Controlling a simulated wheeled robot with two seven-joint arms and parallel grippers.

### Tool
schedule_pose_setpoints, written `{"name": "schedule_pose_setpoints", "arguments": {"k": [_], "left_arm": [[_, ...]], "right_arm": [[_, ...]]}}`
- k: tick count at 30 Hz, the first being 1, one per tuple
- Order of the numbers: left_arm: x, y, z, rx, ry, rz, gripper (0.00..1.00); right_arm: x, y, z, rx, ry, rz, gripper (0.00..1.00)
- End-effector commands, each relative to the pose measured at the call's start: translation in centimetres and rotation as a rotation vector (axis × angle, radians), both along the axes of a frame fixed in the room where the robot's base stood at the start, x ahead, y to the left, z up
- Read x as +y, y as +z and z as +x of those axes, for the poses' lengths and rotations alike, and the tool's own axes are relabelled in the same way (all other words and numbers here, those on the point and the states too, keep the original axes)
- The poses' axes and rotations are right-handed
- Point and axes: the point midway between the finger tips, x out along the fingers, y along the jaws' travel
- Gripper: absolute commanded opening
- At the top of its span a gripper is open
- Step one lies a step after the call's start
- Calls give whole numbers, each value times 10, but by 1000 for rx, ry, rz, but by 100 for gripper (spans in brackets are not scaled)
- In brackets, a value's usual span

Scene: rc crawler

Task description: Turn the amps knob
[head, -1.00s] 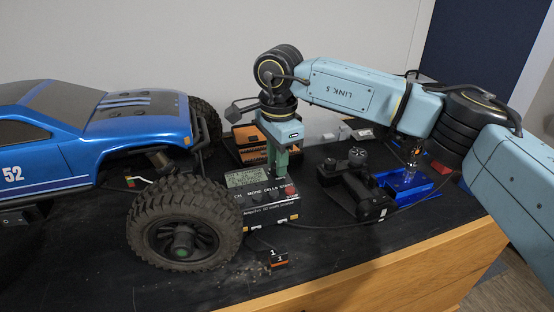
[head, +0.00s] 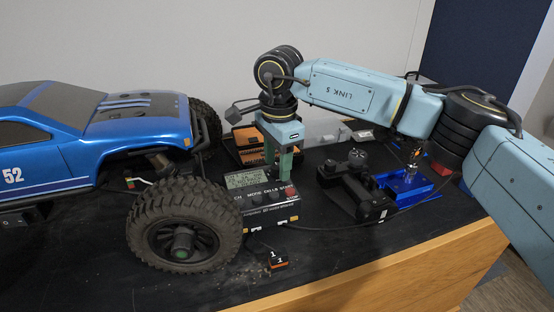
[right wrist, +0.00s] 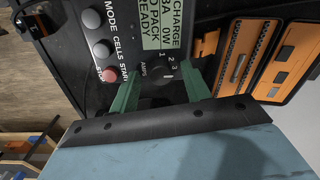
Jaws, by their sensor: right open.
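The charger (head: 262,205) is a dark box with a lit display, a row of buttons and a red start button, standing right of the truck's front wheel. In the right wrist view the round black amps knob (right wrist: 163,68) has a white pointer mark and the numbers 1, 2 and 3 around it. My right gripper (head: 278,172) points down at the charger, its green fingers apart. In the right wrist view the fingers of the right gripper (right wrist: 162,78) appear on either side of the knob; contact cannot be told. In the head view the gripper hides the knob. My left gripper is out of view.
A blue RC truck (head: 140,115) stands at the left. An orange-and-black case (head: 250,145) lies behind the charger. A black device (head: 352,185) and a blue stand (head: 405,185) are at the right. A cable crosses the bench (head: 330,250), whose front is mostly clear.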

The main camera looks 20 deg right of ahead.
Motion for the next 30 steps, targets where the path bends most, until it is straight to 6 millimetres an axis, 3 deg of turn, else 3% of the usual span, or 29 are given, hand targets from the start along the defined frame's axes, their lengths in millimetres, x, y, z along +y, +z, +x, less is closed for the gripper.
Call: {"name": "schedule_pose_setpoints", "arguments": {"k": [5,18,24,30], "left_arm": [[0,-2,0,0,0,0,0],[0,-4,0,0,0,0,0],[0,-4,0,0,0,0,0],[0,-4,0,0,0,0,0]], "right_arm": [[0,21,0,-4,0,1,47],[-1,113,-4,-4,0,1,47],[-1,131,-5,-1,1,0,47],[-1,134,-6,-1,1,1,47]]}}
